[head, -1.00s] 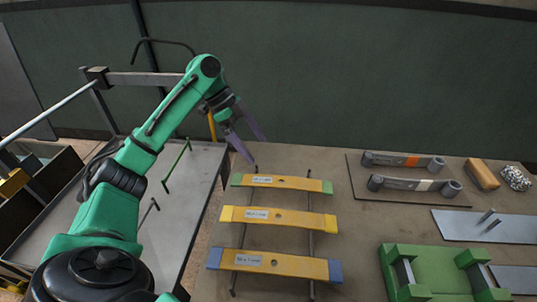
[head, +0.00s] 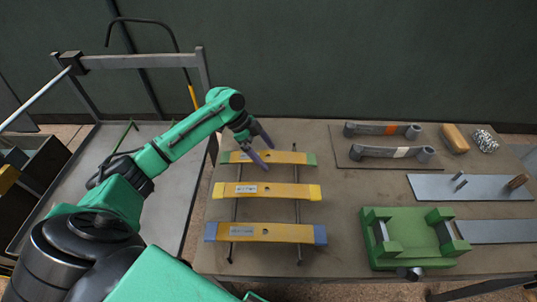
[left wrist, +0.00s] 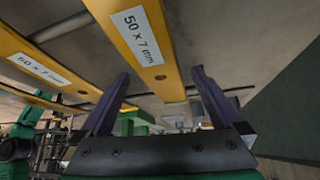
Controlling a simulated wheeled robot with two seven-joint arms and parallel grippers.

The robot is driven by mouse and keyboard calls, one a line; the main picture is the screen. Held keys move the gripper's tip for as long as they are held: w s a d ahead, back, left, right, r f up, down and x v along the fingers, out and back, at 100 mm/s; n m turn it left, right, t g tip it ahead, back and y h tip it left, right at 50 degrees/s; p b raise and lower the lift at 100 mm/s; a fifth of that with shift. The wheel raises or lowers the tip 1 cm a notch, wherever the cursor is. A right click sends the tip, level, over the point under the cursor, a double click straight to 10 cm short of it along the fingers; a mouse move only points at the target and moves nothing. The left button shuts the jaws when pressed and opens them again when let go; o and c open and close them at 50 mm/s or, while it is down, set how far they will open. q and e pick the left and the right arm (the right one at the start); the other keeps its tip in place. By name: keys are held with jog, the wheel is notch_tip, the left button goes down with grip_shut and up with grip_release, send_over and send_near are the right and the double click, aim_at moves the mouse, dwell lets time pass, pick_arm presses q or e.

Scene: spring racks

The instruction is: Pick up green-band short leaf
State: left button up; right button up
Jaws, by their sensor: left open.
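The green-band short leaf (head: 285,158) is a yellow bar with green ends and a white label. It lies farthest back of three leaves across two thin dark rods. My left gripper (head: 267,154) is open, with its fingers pointing down at the middle of this leaf. In the left wrist view, the leaf (left wrist: 150,40) shows between the open fingertips (left wrist: 160,75), its label reading 50 x 7 mm. I cannot tell whether the fingers touch it. My right gripper is not in view.
A yellow-band leaf (head: 285,191) and a blue-band leaf (head: 270,232) lie nearer me, parallel. To the right are grey rolled-eye leaves on a board (head: 350,160), a green fixture (head: 400,262), a metal plate (head: 425,185) and a tan block (head: 455,138).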

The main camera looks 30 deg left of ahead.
pick_arm(q)
jog(key=shift+a, duration=0.15)
jog(key=c, duration=1.4)
grip_shut()
jog(key=shift+w+r, duration=0.1)
